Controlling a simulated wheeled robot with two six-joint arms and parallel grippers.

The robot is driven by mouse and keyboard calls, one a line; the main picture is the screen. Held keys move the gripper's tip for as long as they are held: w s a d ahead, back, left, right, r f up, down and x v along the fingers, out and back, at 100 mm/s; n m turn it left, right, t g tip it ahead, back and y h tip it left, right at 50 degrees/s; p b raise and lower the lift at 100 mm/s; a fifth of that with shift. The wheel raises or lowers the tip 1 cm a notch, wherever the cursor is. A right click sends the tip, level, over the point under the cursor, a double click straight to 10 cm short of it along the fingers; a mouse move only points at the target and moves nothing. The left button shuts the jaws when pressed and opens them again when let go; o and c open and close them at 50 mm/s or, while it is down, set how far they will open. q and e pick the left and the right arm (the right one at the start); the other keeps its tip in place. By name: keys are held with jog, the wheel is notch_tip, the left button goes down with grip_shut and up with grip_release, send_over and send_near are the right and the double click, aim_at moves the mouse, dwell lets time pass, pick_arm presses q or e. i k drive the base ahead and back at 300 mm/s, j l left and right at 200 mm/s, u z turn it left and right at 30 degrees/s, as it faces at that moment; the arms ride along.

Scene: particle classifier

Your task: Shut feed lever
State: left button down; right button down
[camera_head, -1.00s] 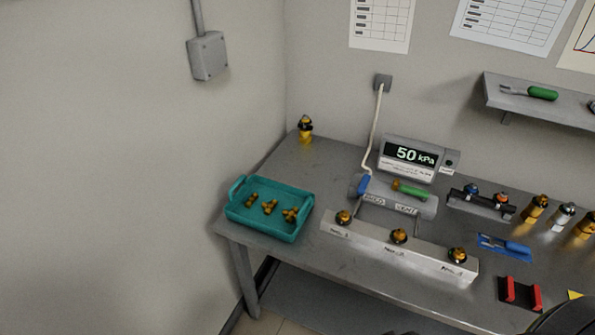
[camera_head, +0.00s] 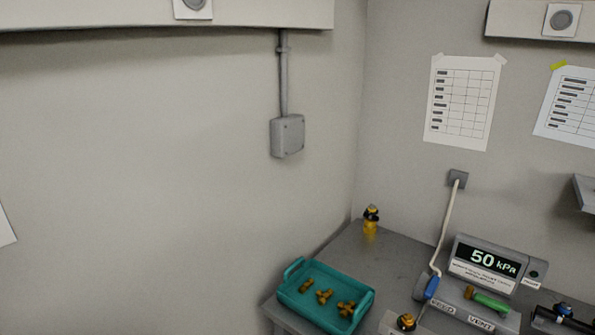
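The feed lever is a blue handle (camera_head: 432,287) at the left end of a grey manifold (camera_head: 463,305), above the FEED label (camera_head: 441,304). A green vent lever (camera_head: 491,302) sits to its right, near the VENT label (camera_head: 480,323). The gauge (camera_head: 485,264) behind them reads 50 kPa. A white hose (camera_head: 446,228) runs from a wall outlet down to the blue handle's end of the manifold. Neither gripper shows in the view.
A teal tray (camera_head: 294,271) with several brass fittings lies on the grey table (camera_head: 385,257) to the left. A yellow-and-black bottle-like item (camera_head: 371,221) stands at the back corner. A brass-and-black fitting (camera_head: 406,321) is at the bottom edge. Walls close off the left and back.

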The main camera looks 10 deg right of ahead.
aim_at(430, 289)
jog(key=z, duration=1.45)
